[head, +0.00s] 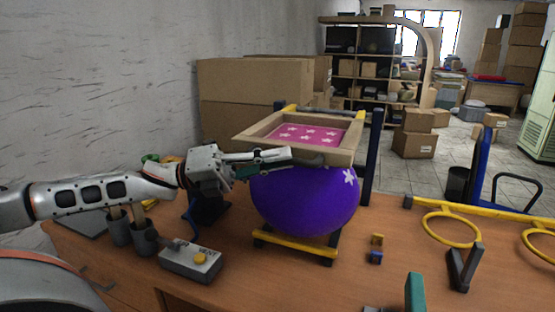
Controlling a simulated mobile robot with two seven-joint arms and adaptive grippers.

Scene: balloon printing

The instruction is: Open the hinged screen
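The hinged screen is a light wooden frame (345,141) around a pink mesh (310,133) with white flowers. It lies roughly level, lowered over a purple balloon (305,200) that shows a white flower at its right. A grey handle (311,160) sits on the frame's front edge. My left gripper (286,157) reaches in from the left at that front edge, fingertips just left of the handle. Its grey fingers with teal pads look close together; their gap and any contact are unclear. A teal fingertip (415,291), apparently my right gripper's, shows at the bottom edge, mostly cut off.
Blue posts (372,157) flank the screen. Yellow rings (452,230) and a dark V-shaped piece (462,268) are at the right. Cardboard boxes (253,93) stand behind.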

